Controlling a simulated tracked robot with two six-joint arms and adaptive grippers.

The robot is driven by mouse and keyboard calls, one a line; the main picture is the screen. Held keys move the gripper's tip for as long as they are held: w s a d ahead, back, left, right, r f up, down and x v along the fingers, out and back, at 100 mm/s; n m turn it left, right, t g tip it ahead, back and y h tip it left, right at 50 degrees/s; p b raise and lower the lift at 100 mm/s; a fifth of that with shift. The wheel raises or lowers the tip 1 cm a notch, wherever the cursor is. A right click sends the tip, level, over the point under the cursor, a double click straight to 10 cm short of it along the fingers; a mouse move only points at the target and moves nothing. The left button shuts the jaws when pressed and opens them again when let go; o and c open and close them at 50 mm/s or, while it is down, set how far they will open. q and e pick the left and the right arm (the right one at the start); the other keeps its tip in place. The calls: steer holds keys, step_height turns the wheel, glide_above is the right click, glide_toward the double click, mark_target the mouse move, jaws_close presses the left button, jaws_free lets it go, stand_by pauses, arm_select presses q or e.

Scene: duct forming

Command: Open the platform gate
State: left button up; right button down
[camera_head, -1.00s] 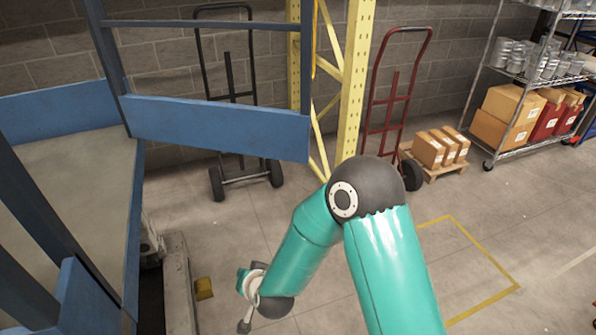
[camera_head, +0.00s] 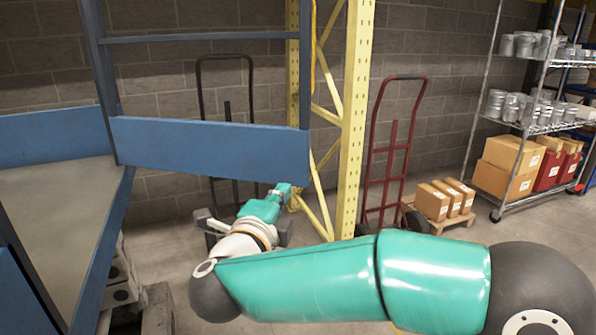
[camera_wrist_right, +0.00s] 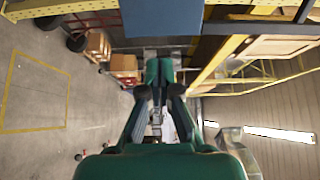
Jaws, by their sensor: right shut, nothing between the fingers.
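The blue platform gate (camera_head: 210,148) has a flat lower panel and a thin upper rail. It reaches right from a blue post past the edge of the platform (camera_head: 60,205). My right gripper (camera_head: 284,190) is shut and empty. In the head view it appears at the lower edge of the panel, near its right end; I cannot tell if it touches. In the right wrist view, the right gripper (camera_wrist_right: 160,88) points away from the camera, and a blue panel (camera_wrist_right: 160,18) shows at the top. My left gripper is not in view.
A yellow rack upright (camera_head: 352,120) stands just right of the gate's free end. A black hand truck (camera_head: 226,75) and a red hand truck (camera_head: 392,150) stand by the wall. Boxes (camera_head: 445,198) on a pallet and a wire shelf (camera_head: 545,128) are at right.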

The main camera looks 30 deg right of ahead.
mark_target(302, 163)
steer(key=p+x, duration=0.1)
steer(key=x, duration=0.9)
steer(key=shift+w+d+p, duration=0.2)
steer(key=shift+w+p, duration=0.1)
steer(key=shift+p, duration=0.1)
steer(key=shift+d, duration=0.25)
steer(key=shift+w, duration=0.1)
